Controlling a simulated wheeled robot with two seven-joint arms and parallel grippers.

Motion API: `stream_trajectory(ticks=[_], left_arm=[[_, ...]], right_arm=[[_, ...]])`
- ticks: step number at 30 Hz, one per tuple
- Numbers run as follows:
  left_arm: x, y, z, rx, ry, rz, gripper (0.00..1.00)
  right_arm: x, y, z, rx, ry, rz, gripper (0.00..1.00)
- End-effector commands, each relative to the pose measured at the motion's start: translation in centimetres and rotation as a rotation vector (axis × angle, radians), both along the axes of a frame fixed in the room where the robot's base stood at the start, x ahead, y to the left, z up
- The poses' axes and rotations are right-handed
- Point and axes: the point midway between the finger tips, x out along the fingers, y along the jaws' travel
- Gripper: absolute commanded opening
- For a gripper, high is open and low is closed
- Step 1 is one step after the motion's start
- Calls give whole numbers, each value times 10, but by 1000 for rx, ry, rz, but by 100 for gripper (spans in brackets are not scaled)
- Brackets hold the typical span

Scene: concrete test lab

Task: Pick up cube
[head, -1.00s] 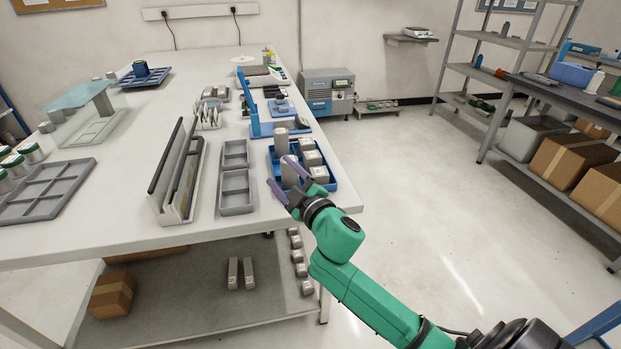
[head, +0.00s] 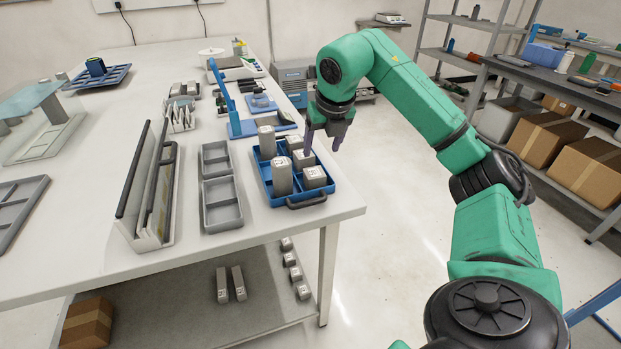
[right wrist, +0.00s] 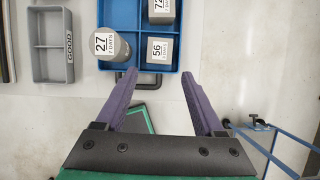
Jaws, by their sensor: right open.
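A blue tray (head: 264,189) sits near the right edge of the table, with a dark handle (head: 307,202) at its front. It holds grey cubes, one at the front right (head: 314,177), one behind it (head: 303,160) and one farther back (head: 294,143), plus two taller cylinders (head: 282,176) (head: 266,142). My right gripper (head: 323,142) is open and points down by the tray's right side. In the right wrist view its fingers (right wrist: 158,74) frame the tray's handle side, just short of cube "56" (right wrist: 160,50). Cube "72" (right wrist: 161,9) and cylinder "27" (right wrist: 110,46) also show there. My left gripper is out of view.
A grey divided bin (head: 221,215) lies left of the tray. An upright rack (head: 150,200) stands farther left. A blue stand (head: 240,128) is just behind the tray. Open floor (head: 385,200) lies right of the table, with shelves and boxes (head: 530,135) beyond.

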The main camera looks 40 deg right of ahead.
Motion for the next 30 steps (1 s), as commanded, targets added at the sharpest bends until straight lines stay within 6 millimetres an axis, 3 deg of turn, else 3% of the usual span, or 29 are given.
stream_trajectory(ticks=[4,16,24,27,30], left_arm=[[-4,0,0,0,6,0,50],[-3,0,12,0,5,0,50],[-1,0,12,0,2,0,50],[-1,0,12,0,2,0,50],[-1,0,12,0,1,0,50]], right_arm=[[13,-5,-37,1,6,3,70],[38,-15,-97,4,3,7,70],[41,-16,-105,3,-1,7,70],[41,-16,-105,3,-1,7,32],[41,-16,-104,3,-1,7,0]])
